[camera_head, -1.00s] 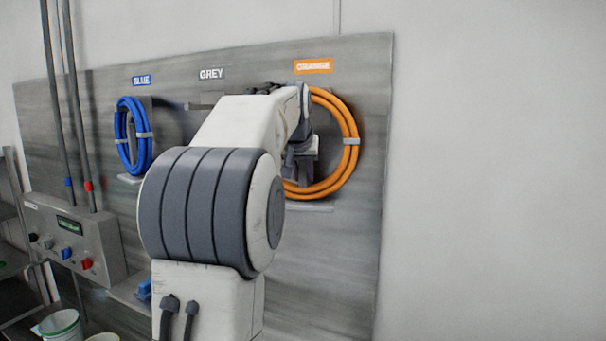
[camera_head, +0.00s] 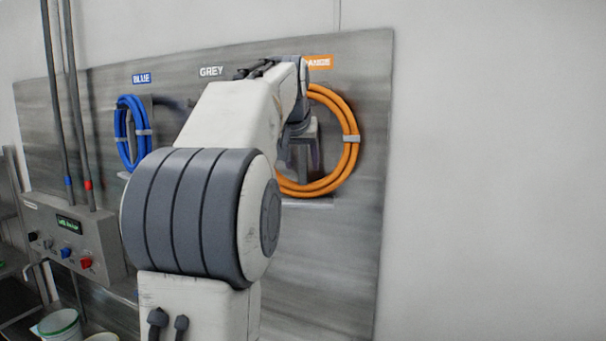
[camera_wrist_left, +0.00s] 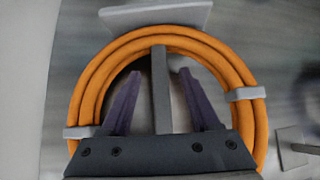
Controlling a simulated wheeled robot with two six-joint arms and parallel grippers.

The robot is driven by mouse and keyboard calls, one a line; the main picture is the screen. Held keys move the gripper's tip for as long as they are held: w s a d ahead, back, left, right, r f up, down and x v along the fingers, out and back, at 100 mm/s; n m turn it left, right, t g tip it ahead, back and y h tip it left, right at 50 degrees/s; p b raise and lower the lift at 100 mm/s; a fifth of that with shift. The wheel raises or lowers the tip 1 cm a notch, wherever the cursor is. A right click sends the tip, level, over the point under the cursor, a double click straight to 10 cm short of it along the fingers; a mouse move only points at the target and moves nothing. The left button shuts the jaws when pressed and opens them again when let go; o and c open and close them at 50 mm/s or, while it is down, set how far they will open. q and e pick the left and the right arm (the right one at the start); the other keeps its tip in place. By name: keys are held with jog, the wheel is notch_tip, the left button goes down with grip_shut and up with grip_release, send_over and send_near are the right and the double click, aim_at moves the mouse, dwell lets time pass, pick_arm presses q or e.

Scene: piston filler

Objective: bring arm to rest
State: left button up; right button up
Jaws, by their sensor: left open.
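My left arm (camera_head: 235,115) reaches from the bottom of the head view toward the wall panel. My left gripper (camera_head: 306,155) is in front of the orange hose coil (camera_head: 349,155), mostly hidden by my own wrist. In the left wrist view, the gripper (camera_wrist_left: 160,76) is open, its two dark fingers spread apart within the outline of the orange coil (camera_wrist_left: 82,92). My right gripper is not in view.
A blue hose coil (camera_head: 121,132) hangs at left on the grey panel (camera_head: 373,90). A control box (camera_head: 75,238) with knobs and upright pipes is at far left. White buckets (camera_head: 60,322) stand at lower left. The wall at right (camera_head: 490,170) is bare.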

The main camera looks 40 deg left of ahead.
pick_arm(q)
jog(key=v, duration=0.6)
jog(key=shift+s+r+b, duration=0.2)
jog(key=shift+b, duration=0.15)
jog(key=d+f+m+g+h+b, duration=0.3)
jog(key=d+f+m+h+b, duration=0.45)
jog(key=d+f, duration=1.9)
jog(key=s+d+f+m+g+y+b, duration=0.1)
jog(key=s+d+f+b, duration=0.3)
jog(key=f, duration=0.4)
jog(key=s+d+f+m+g+y+b, duration=0.1)
jog(key=s+d+f+b, duration=0.15)
jog(key=s+f, duration=0.45)
jog(key=s+d+f+m+g+b, duration=0.2)
jog(key=s+f+m+b, duration=0.1)
jog(key=s+f, duration=1.1)
jog(key=shift+s+d+f+g, duration=0.2)
jog(key=shift+d+f+g, duration=0.15)
jog(key=shift+f, duration=0.35)
jog(key=shift+m, duration=0.25)
